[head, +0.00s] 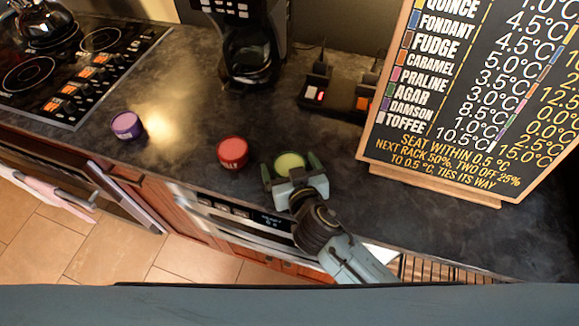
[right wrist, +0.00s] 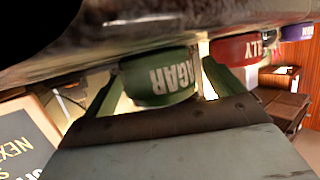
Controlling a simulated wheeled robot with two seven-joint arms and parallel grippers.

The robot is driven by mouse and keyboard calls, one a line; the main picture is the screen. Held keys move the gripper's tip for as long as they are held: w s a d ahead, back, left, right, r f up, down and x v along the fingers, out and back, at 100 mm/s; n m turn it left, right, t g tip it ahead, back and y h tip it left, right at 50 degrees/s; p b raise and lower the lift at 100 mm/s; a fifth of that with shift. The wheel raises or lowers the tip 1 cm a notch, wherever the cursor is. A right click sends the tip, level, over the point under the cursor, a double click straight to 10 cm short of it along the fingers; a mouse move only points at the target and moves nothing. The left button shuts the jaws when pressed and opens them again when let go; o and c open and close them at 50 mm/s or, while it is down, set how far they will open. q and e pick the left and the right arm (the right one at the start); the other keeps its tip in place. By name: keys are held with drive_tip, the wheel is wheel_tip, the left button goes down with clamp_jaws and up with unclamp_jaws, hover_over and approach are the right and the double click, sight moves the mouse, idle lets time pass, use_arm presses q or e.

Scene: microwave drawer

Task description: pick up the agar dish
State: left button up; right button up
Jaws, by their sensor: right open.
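The agar dish (head: 289,163) is a small round green dish with a pale yellow-green top, on the dark counter near its front edge. In the right wrist view the agar dish (right wrist: 160,78) shows its white AGAR label, upside down. My right gripper (head: 291,168) is open, with one green finger on each side of the dish. In the right wrist view the fingers of my right gripper (right wrist: 163,92) also flank it, with a gap seen at least on the left. My left gripper is not in view.
A red dish (head: 232,153) stands left of the agar dish, and a purple dish (head: 127,125) further left. A chalkboard sign (head: 470,90) stands at the right. A coffee maker (head: 247,55), a black device (head: 335,95) and a stove (head: 75,65) are behind.

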drive_tip(key=shift+w, duration=0.1)
drive_tip(key=c, duration=1.1)
drive_tip(key=shift+c, duration=0.6)
